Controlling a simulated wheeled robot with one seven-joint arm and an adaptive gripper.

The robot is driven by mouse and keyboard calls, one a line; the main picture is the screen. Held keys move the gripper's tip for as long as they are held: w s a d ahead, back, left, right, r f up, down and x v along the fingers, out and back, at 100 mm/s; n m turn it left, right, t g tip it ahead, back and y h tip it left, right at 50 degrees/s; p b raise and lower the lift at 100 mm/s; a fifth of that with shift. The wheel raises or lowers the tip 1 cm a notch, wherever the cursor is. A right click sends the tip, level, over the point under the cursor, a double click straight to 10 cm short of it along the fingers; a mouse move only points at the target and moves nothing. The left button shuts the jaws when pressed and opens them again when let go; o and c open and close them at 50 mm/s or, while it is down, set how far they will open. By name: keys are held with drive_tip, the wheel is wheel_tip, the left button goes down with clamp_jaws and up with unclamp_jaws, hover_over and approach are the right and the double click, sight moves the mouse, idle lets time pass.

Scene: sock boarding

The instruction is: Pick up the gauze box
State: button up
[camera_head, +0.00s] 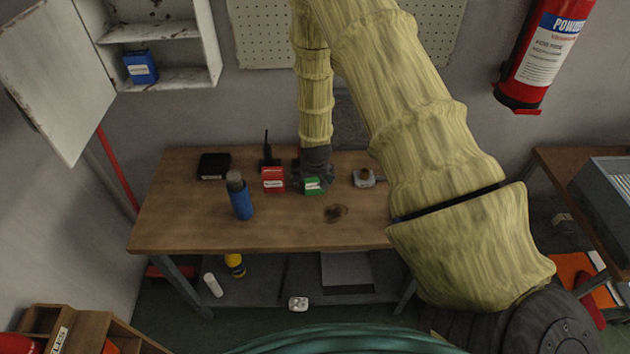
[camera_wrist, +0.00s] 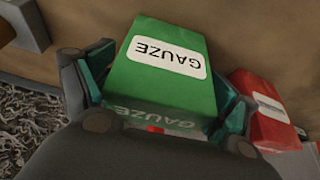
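The gauze box (camera_wrist: 155,85) is green with a white label reading GAUZE. In the head view the gauze box (camera_head: 313,185) is on the wooden table, partly hidden by my gripper (camera_head: 316,177), which is directly over it. In the wrist view my gripper (camera_wrist: 168,100) has one teal-padded finger on each side of the box. The pads are very close to its sides; I cannot tell whether they press on it.
A red box (camera_head: 273,180) stands just left of the gauze box; it also shows in the wrist view (camera_wrist: 268,112). A black radio (camera_head: 268,152), a blue bottle (camera_head: 240,197) and a small pale device (camera_head: 364,178) are nearby. The table front (camera_head: 290,232) is clear.

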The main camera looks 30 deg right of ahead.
drive_tip(key=shift+s+r, duration=0.15)
drive_tip(key=c, duration=0.9)
drive_tip(key=shift+d, duration=0.1)
